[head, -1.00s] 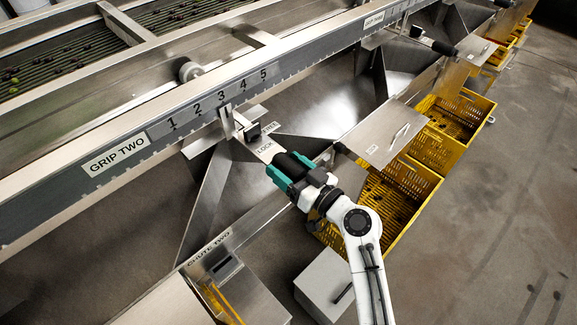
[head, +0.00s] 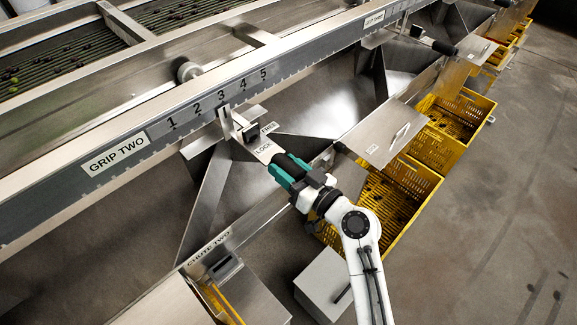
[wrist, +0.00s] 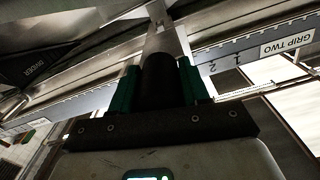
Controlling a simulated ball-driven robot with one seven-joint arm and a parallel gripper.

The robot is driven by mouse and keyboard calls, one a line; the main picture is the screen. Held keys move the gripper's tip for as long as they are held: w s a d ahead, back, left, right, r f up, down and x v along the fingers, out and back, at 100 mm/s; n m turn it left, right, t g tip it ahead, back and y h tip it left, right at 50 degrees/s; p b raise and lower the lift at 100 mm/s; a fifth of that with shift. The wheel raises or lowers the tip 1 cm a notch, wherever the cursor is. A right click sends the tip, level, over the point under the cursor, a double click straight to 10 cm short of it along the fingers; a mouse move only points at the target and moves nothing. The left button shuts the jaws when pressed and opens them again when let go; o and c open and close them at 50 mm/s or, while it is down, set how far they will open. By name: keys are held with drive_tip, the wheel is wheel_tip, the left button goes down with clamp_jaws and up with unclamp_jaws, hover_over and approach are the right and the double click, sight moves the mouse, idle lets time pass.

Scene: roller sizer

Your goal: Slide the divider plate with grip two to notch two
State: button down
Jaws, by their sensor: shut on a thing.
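My gripper (head: 290,168), with green fingers, is shut on the black grip (wrist: 158,80) of the divider plate. In the wrist view the grip lies between both fingers (wrist: 158,92), with a flat metal bar (wrist: 162,40) running on from it toward the rail. In the head view the bar (head: 255,142) meets the rail at an upright metal piece (head: 227,122) just below number 3 on the scale. The scale (head: 210,103) runs 1 to 5 beside the GRIP TWO label (head: 115,158). LOCK and FREE labels sit by the bar. How the bar engages the notches is too small to tell.
The notched rail (head: 60,190) runs diagonally across the view. Metal chutes (head: 205,200) slope below it. Yellow crates (head: 400,185) and a lidded metal cover (head: 385,133) stand to the right. A grey box (head: 325,283) is below my arm.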

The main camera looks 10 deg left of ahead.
drive_tip(key=s+a, duration=0.1)
drive_tip(key=s, duration=0.1)
drive_tip(key=s+a, duration=0.2)
drive_tip(key=shift+s+a, duration=0.25)
drive_tip(key=c, duration=0.6)
unclamp_jaws()
drive_tip(key=b+v, duration=0.2)
drive_tip(key=v, duration=0.8)
drive_tip(key=shift+s+d, duration=0.25)
drive_tip(key=shift+d, duration=0.1)
